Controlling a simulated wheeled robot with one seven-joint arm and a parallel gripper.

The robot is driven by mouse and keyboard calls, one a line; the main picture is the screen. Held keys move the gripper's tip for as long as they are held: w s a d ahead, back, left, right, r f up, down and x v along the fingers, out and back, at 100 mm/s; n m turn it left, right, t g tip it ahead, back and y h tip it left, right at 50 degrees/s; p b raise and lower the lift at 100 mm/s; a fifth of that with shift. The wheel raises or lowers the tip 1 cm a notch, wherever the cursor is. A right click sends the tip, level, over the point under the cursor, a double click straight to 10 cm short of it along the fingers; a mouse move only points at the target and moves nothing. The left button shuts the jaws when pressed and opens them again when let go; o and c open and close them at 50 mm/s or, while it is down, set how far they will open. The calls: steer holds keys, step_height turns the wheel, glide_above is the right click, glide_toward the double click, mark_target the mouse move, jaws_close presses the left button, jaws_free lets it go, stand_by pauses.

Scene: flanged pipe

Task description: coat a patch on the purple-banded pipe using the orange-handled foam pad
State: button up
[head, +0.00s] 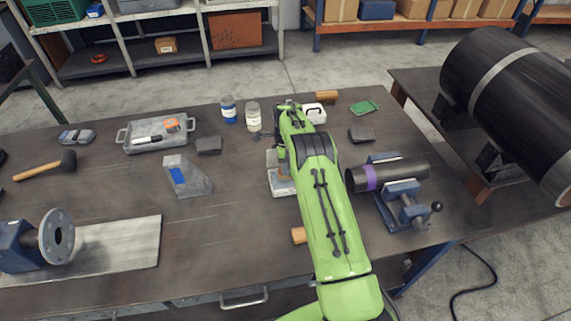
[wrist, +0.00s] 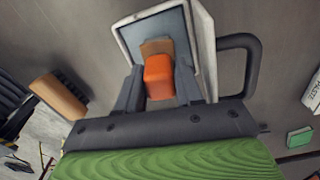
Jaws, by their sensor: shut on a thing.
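The purple-banded pipe (head: 405,172) is dark and lies level in a blue vise (head: 402,190) at the right of the table. Its purple band (head: 369,178) is near its left end. My gripper (wrist: 158,88) is shut on the orange handle (wrist: 159,76) of the foam pad. The pad's tan part (wrist: 157,47) shows just beyond the handle, against a pale-rimmed tray (wrist: 208,60) with a grey-blue inside. In the head view the tray (head: 282,188) is left of the pipe, and my arm hides most of the gripper. I cannot tell whether the pad touches the tray.
A blue-labelled jar (head: 228,109) and a pale jar (head: 253,117) stand behind the tray. A grey angled block (head: 187,178) stands to its left. A wooden piece (head: 299,235) lies near the front edge. A large black cylinder (head: 515,100) rests on the right bench.

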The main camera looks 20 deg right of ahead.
steer(key=shift+f+b, duration=0.5)
stand_by(1.6)
steer(key=shift+r, duration=0.1)
steer(key=shift+r+p, duration=2)
steer(key=shift+r, duration=1.55)
steer(key=shift+f, duration=0.15)
